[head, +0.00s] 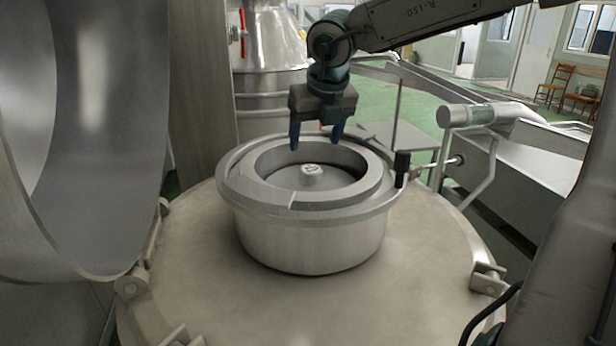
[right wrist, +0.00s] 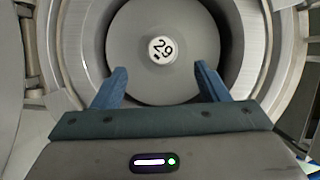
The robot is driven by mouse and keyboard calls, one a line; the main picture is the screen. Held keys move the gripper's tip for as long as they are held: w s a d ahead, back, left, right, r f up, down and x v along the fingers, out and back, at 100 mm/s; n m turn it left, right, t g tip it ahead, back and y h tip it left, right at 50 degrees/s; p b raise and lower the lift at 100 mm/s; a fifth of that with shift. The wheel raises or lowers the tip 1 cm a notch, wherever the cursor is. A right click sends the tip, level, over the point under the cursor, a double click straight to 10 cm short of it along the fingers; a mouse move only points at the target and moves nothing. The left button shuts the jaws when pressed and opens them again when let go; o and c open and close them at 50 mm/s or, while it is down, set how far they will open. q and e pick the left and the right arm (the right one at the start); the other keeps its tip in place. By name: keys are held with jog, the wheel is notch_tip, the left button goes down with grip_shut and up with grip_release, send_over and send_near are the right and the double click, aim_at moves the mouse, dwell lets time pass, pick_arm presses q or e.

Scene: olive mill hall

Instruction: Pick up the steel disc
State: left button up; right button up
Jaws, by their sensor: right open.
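The steel disc (head: 290,178) lies flat inside the round metal ring housing (head: 310,235), below its rim. My right gripper (head: 315,143) is open and empty, pointing down above the far part of the housing. In the right wrist view its blue fingers (right wrist: 160,82) stand apart on either side below the label, not touching it. My left gripper is not in view.
The housing stands on a wide round metal lid (head: 420,255). A large shiny curved metal shell (head: 90,120) rises on the left. A small black knob (head: 402,162) stands beside the housing. A metal chute (head: 530,150) and pipe lie on the right.

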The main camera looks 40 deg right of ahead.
aim_at(311, 169)
jog(key=x, duration=0.3)
jog(key=shift+p, duration=0.3)
jog(key=p+x, duration=0.2)
jog(key=x, duration=0.2)
jog(key=shift+s+d+f+p, duration=0.15)
jog(key=shift+f+p, duration=0.15)
jog(key=shift+p, duration=0.05)
jog(key=shift+w+f, duration=0.2)
jog(key=shift+f, duration=0.2)
jog(key=shift+c, duration=1.3)
jog(key=c, duration=1.1)
